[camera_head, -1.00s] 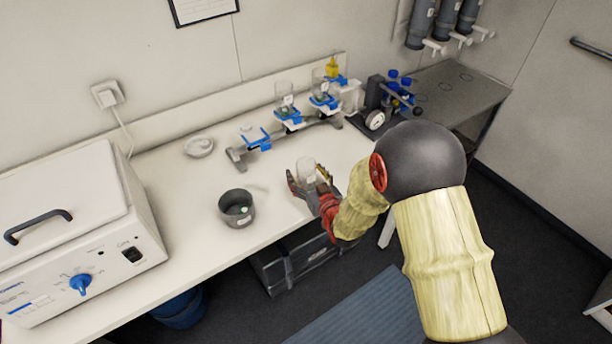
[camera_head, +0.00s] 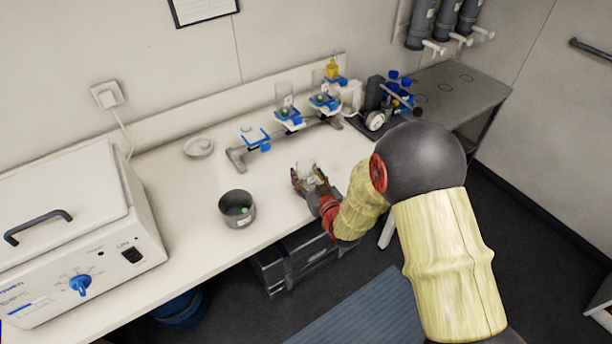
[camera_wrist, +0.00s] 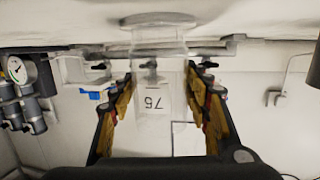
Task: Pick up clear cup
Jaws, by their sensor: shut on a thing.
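The clear cup (camera_head: 307,168) is at my gripper (camera_head: 311,184), over the front part of the white bench in the head view. My gripper is shut on the cup. The cup's far end shows a wider round rim or base. I cannot tell whether the cup touches the bench.
A grey pot (camera_head: 238,209) stands left of my gripper. A rack (camera_head: 290,132) with blue clamps and clear cups stands behind. A white dish (camera_head: 199,147) lies at the back left, and a large white machine (camera_head: 80,230) fills the left end.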

